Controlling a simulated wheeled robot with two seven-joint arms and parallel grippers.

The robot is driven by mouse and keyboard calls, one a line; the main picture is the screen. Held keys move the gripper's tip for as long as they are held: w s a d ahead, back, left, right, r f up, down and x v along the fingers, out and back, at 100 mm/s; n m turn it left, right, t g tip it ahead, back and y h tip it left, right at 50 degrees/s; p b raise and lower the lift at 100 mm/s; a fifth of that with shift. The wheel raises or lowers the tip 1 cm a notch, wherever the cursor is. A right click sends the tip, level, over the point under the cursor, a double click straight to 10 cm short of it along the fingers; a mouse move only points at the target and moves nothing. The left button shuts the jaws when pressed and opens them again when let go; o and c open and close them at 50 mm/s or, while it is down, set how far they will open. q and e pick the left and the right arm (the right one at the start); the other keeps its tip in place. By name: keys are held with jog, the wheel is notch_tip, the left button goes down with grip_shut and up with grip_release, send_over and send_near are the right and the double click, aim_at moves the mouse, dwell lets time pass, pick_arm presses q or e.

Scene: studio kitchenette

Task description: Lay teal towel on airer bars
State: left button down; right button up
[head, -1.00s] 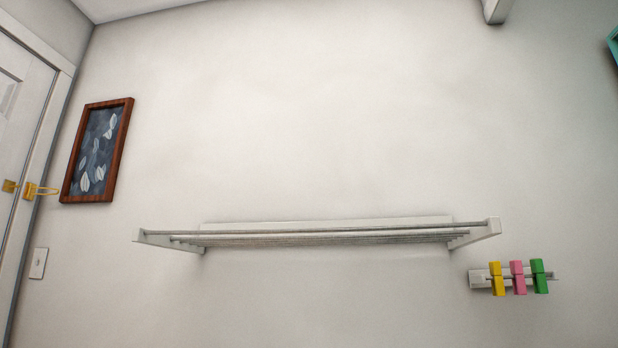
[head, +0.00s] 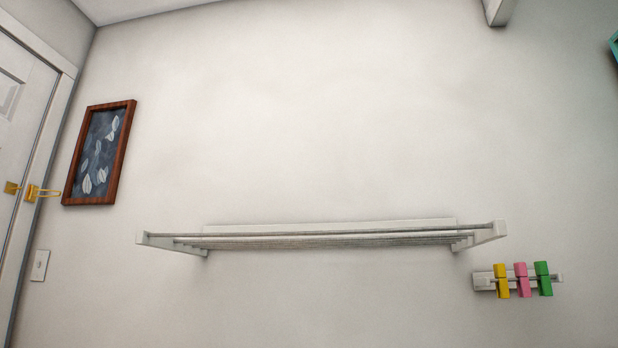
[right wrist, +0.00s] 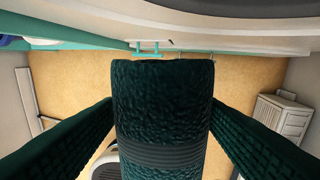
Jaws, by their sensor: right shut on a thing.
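The teal towel (right wrist: 162,105) fills the middle of the right wrist view as a dark, ribbed, thick fold, with further dark teal strips slanting down on both sides. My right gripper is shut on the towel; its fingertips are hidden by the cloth. The white airer (head: 490,233) is fixed to the wall in the head view, with several thin bars running between its two end brackets. Its bars (head: 330,235) look bare. Neither gripper shows in the head view, and my left gripper is in no view.
A peg rail (head: 483,281) with yellow, pink and green pegs (head: 522,279) sits right of and below the airer. A framed picture (head: 99,153) hangs at left beside a door (head: 25,110). The wall above the airer is clear. A white slatted unit (right wrist: 282,117) shows in the wrist view.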

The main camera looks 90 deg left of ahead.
jog(key=s+a+r+n, duration=0.2)
jog(key=s+a+r, duration=0.8)
jog(key=a, duration=0.3)
jog(key=shift+s+a+r, duration=0.2)
jog(key=shift+s+r, duration=0.2)
jog(key=shift+r, duration=0.25)
jog(key=shift+d+f, duration=0.15)
jog(key=shift+d, duration=0.05)
